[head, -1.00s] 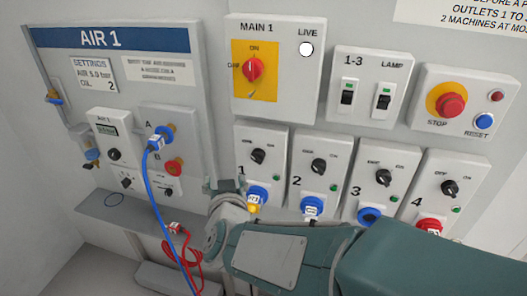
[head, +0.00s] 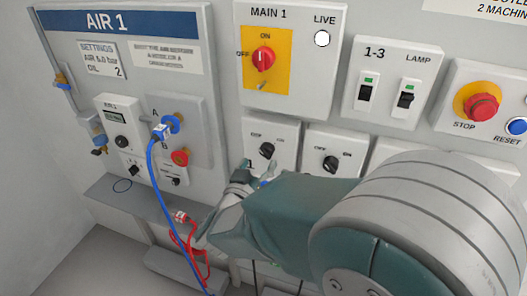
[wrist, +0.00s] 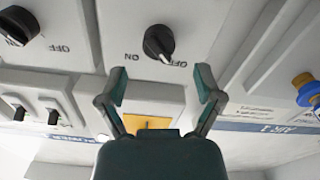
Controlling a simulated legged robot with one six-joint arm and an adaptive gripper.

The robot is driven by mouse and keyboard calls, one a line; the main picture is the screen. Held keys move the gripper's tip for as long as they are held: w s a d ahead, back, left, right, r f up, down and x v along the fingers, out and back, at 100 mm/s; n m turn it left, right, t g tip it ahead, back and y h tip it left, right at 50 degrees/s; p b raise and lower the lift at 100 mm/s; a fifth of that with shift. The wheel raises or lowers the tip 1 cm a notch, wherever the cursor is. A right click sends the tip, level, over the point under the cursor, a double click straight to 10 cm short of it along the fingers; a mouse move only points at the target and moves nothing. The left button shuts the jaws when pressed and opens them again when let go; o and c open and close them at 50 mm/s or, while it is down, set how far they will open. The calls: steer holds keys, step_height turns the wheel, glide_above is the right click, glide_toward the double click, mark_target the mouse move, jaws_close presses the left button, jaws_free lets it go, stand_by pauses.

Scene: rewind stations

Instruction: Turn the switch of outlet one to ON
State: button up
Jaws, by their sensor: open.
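The outlet one switch is a black knob (head: 266,150) on the leftmost white outlet box, above the numeral 1. OFF is printed to its left and ON to its right. In the wrist view, which is upside down, the knob (wrist: 158,42) has its pale pointer mark towards OFF. My gripper (head: 256,172) is just below the knob in the head view. In the wrist view my gripper (wrist: 161,85) is open and empty, its two fingers apart, with the knob beyond the tips and roughly between them. My arm hides the outlet one socket.
The outlet two knob (head: 331,164) is close on the right. The red main switch (head: 263,59) is above, beside the 1-3 and lamp switches (head: 368,93). The red stop button (head: 482,107) is far right. A blue hose (head: 158,190) hangs at left from the air panel.

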mark_target(264, 154)
steer(key=x, duration=0.3)
steer(key=shift+d, duration=0.1)
steer(key=shift+w+d, duration=0.1)
steer(key=shift+w, duration=0.5)
steer(key=c, duration=1.2)
